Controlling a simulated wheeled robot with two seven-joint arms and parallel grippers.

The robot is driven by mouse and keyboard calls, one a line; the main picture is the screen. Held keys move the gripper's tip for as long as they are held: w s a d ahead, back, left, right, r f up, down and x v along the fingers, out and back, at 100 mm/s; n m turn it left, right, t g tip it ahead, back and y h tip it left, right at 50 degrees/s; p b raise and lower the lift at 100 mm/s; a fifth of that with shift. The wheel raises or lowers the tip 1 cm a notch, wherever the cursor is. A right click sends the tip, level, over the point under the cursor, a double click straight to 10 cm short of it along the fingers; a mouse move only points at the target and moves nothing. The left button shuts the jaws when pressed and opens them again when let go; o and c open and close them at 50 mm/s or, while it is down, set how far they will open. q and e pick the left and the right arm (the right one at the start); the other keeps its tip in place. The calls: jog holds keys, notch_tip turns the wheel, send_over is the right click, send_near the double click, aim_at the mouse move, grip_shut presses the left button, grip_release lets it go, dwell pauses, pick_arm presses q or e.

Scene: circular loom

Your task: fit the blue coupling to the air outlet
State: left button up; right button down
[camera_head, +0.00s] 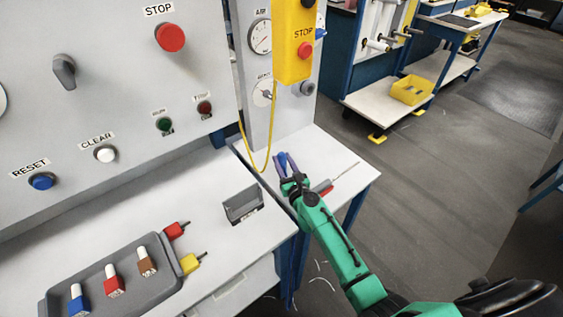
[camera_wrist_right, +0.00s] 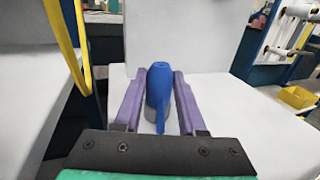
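The blue coupling (camera_wrist_right: 159,88) is between the two purple fingers of my right gripper (camera_wrist_right: 160,78), close to their tips. The fingers meet its sides, and a narrow blue part points back toward the wrist. In the head view my right gripper (camera_head: 286,160) is low over the side table in front of the grey post, with the blue coupling (camera_head: 282,159) between its fingers. A round grey fitting (camera_head: 307,88) on the post, below the yellow box, looks like the air outlet. It is up and right of the gripper, apart from it. My left gripper is out of view.
A yellow cable (camera_head: 258,168) hangs from the yellow STOP box (camera_head: 293,45) close to my right gripper. A red-handled tool (camera_head: 325,188) lies beside the gripper. A dark grey holder (camera_head: 242,204) and a tray (camera_head: 170,290) with coloured plugs stand on the bench at left.

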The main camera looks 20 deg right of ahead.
aim_at(283, 159)
jog(key=shift+r, duration=0.15)
notch_tip(283, 159, up, 4)
jog(key=p, duration=0.4)
jog(key=shift+r+p, duration=0.25)
jog(key=shift+p, duration=0.15)
jog(key=shift+f, duration=0.15)
